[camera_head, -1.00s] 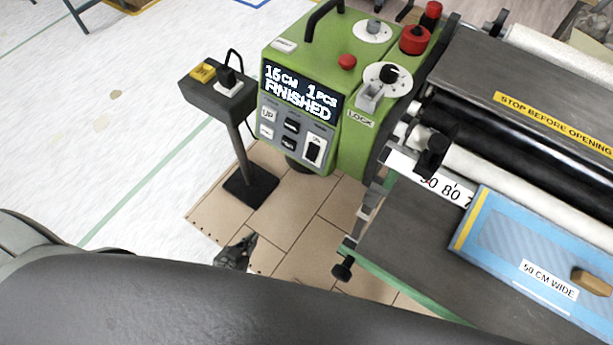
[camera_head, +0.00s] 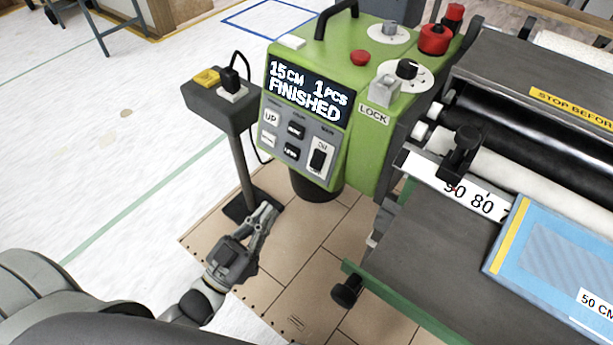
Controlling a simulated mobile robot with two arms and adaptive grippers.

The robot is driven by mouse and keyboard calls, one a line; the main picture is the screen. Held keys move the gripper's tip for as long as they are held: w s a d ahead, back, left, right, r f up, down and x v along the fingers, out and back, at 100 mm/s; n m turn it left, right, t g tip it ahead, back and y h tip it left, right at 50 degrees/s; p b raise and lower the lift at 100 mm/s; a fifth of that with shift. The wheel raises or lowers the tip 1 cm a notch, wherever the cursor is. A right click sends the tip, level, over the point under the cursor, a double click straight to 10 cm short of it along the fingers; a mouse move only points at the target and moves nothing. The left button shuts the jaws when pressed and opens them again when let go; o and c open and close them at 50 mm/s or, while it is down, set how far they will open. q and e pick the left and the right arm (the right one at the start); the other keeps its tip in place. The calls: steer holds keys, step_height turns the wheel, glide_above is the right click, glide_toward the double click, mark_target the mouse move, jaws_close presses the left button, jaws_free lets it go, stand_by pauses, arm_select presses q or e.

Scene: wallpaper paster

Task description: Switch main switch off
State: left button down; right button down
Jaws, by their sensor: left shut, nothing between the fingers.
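The main switch (camera_head: 318,158) is a black rocker in a light plate at the lower right of the green control box's (camera_head: 366,150) front panel. The box's display (camera_head: 306,91) reads "15CM 1PCS FINISHED". My left gripper (camera_head: 268,213) is shut and empty, below and to the left of the switch and apart from the panel. It points up toward the box, over the brown floor panels. The rocker's exact tilt is too small to tell. My right gripper is not in view.
The paster machine's table (camera_head: 430,245), rollers and a blue package (camera_head: 560,255) fill the right. A black knob (camera_head: 346,290) juts from the table's near edge.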

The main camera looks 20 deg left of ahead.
arm_select(q)
glide_toward(320, 154)
step_height(320, 154, up, 3)
steer(key=w, duration=0.1)
steer(key=w+d+f, duration=0.1)
steer(key=w, duration=0.2)
steer(key=shift+d+f+b, duration=0.15)
steer(key=shift+f+b, duration=0.05)
steer(key=shift+b, duration=0.2)
steer(key=shift+w, duration=0.1)
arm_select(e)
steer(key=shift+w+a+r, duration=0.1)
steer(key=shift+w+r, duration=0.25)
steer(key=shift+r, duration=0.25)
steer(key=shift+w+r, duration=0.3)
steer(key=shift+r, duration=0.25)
arm_select(q)
steer(key=shift+f, duration=0.1)
